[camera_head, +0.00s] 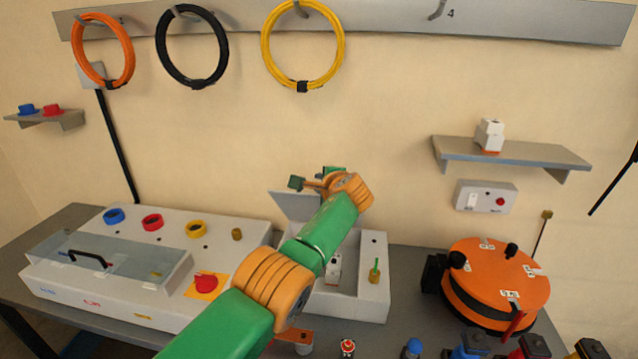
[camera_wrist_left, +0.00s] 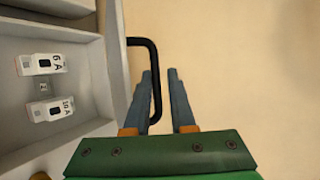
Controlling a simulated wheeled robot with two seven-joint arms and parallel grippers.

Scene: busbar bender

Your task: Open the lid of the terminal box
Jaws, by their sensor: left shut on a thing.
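The terminal box (camera_head: 374,292) is the pale grey box in the middle of the bench, partly hidden behind my left arm. My left gripper (camera_head: 309,184) is at the lid's upper edge. In the left wrist view the fingers (camera_wrist_left: 164,95) are shut on the lid's black handle (camera_wrist_left: 156,75), one finger inside the loop and one outside. Inside the box are white breakers (camera_wrist_left: 44,64), marked 6 A and 16 A. My right gripper is not in view.
A grey panel (camera_head: 235,256) with coloured rings and a clear cover stands left of the box. An orange drum (camera_head: 498,268) stands to the right. Small coloured items line the front edge. A shelf (camera_head: 510,152) and cable coils (camera_head: 303,45) are on the wall.

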